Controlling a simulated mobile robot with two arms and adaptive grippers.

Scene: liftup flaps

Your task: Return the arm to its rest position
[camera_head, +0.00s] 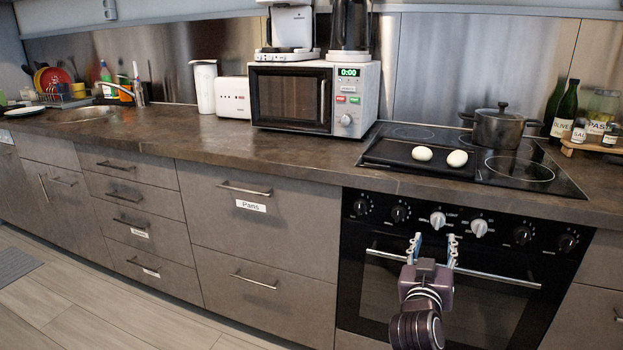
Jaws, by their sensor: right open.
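My right gripper (433,250) is in front of the black oven (480,268), with its fingers spread and nothing between them that it holds. Its fingertips point up toward the oven knobs and overlap the oven's long handle (505,279) in the picture. I cannot tell whether they touch the handle. The oven door looks shut. My left gripper does not show.
The cooktop (540,182) above the oven carries a dark pot (499,130) and two white egg-like things (457,158) on a dark tray. A microwave (313,97) stands on the counter. The drawers (255,222) are shut.

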